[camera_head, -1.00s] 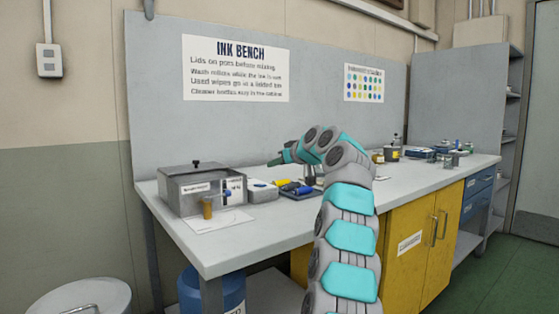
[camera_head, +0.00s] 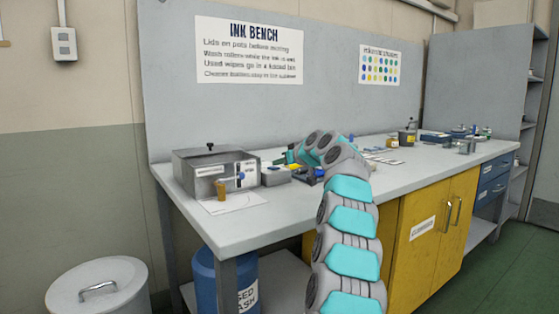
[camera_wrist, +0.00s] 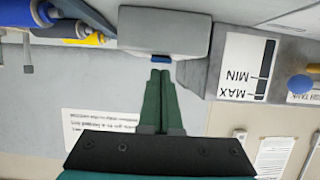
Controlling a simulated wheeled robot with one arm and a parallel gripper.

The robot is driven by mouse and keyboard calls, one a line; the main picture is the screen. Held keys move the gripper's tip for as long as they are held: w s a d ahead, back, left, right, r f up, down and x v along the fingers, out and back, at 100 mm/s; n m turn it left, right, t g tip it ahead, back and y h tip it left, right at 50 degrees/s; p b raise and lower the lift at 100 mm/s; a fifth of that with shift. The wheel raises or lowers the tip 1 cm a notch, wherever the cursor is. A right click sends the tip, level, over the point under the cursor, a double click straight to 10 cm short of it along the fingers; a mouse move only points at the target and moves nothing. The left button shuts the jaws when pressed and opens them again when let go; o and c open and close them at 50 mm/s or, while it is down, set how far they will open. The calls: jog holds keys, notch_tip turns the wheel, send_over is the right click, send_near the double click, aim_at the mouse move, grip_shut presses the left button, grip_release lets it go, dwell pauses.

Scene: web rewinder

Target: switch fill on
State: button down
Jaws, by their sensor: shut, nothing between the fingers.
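A small grey box (camera_head: 275,175) stands on the bench beside the metal tank (camera_head: 196,183). In the wrist view, upside down, the box (camera_wrist: 165,33) has a small blue part (camera_wrist: 160,59) on the face toward my gripper. I cannot read any "fill" label on it. My gripper (camera_wrist: 160,74) is shut and empty, its green fingertips just short of the blue part in the picture; I cannot tell whether they touch. In the head view my gripper (camera_head: 290,156) is close by the box, partly hidden by my arm. The tank's MAX/MIN plate (camera_wrist: 246,67) and a round blue knob (camera_wrist: 300,84) also show.
Blue and yellow tools (camera_wrist: 75,28) lie beside the box. A back panel (camera_head: 330,80) rises behind the bench. Bottles and trays (camera_head: 455,138) stand at the right end.

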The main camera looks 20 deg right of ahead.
jog(key=shift+f, duration=0.2)
dwell(0.3)
jog(key=f+b, duration=0.1)
jog(key=b, duration=0.4)
jog(key=shift+s+f+t, duration=0.15)
jog(key=shift+f+t, duration=0.15)
jog(key=shift+t, duration=0.1)
jog(key=shift+r+p, duration=0.35)
jog(key=shift+r, duration=0.25)
jog(key=r+b+v, duration=0.1)
jog(key=v, duration=1)
jog(key=shift+r, duration=0.25)
jog(key=shift+d, duration=0.15)
